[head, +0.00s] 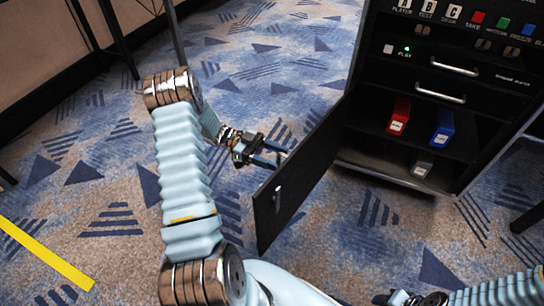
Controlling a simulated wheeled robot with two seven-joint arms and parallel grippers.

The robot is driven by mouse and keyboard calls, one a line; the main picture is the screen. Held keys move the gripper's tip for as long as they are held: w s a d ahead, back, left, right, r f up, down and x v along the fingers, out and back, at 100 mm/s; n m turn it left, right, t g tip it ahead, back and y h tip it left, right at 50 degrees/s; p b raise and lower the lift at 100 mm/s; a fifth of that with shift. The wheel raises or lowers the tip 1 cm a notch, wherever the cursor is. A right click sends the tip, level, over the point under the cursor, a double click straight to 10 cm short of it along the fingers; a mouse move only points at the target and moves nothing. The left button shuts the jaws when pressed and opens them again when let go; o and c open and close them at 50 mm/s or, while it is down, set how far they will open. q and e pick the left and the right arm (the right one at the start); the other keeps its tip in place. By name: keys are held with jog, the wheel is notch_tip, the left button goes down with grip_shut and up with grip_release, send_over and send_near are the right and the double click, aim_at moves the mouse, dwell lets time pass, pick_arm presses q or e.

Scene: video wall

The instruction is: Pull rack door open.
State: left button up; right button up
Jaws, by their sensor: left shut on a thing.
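The black rack door (300,178) stands swung open from the left side of the black rack (352,165), reaching toward me and to the left. A small silver fitting (278,198) is on the face that I see. My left gripper (282,155) is at the far left side of the door, its fingertips at the door's top edge. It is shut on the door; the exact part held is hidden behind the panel. My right gripper (398,298) is at the bottom edge of the view, partly cut off, away from the door, and its jaws are unclear.
Inside the rack are a red box (398,117), a blue box (442,128) and a grey box (422,165). Drawers with silver handles (440,92) and a button panel (478,18) are above. Carpet left of the door is clear; a yellow strip (45,255) lies at lower left.

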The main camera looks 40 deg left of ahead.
pick_arm(q)
jog(key=shift+w+r, duration=0.1)
jog(key=shift+w, duration=0.05)
jog(key=s+a, duration=0.2)
jog(key=a, duration=1.1)
jog(key=shift+s+a, duration=0.25)
jog(key=shift+a, duration=0.1)
